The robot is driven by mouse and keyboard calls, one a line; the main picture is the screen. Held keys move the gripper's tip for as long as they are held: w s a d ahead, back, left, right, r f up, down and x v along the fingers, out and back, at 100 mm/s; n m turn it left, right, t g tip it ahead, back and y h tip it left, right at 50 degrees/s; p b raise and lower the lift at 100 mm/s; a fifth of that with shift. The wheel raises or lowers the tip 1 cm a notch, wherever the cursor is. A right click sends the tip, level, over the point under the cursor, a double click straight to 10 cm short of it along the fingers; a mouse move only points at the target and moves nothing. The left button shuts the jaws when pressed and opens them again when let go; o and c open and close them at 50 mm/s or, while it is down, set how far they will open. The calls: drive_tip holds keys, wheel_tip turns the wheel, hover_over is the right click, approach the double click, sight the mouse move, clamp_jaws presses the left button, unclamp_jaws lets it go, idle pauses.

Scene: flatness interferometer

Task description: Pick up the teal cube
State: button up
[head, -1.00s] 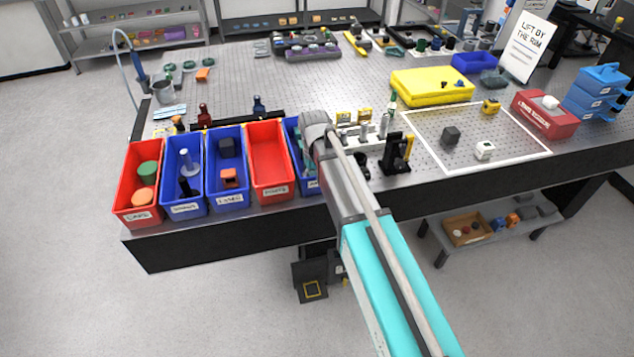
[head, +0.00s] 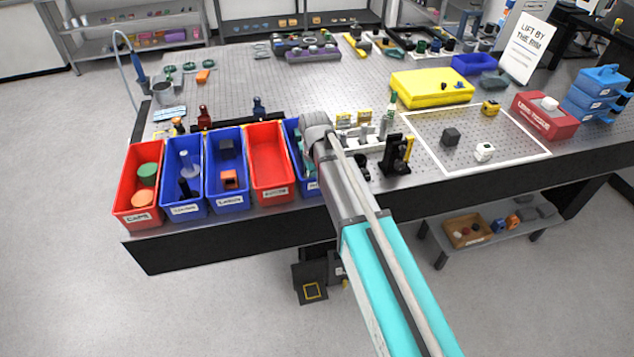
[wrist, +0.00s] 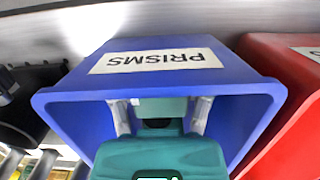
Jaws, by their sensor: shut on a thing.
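A teal block, which I take as the teal cube (wrist: 160,106), shows between the two pale fingers of my gripper (wrist: 160,118) in the wrist view. The gripper is shut on it, and its teal body hides the cube's lower part. Both are inside or just over the mouth of the blue bin labelled PRISMS (wrist: 60,105). In the head view this bin (head: 291,128) is the rightmost of the row. My arm covers most of it there, with only bits of teal showing beside the wrist. Whether the cube touches the bin floor cannot be told.
A red bin (head: 269,152) stands close beside the blue one, with more bins to its left. A black stand (head: 393,158) and small bottles are right of my arm. A white-outlined area (head: 470,165) holds a dark cube (head: 451,136) and a white cube (head: 484,151).

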drive_tip(key=shift+r, duration=0.1)
wheel_tip(320, 180, up, 10)
drive_tip(key=p, duration=1)
idle(0.7)
wheel_tip(320, 180, up, 4)
drive_tip(key=p, duration=0.4)
idle(0.6)
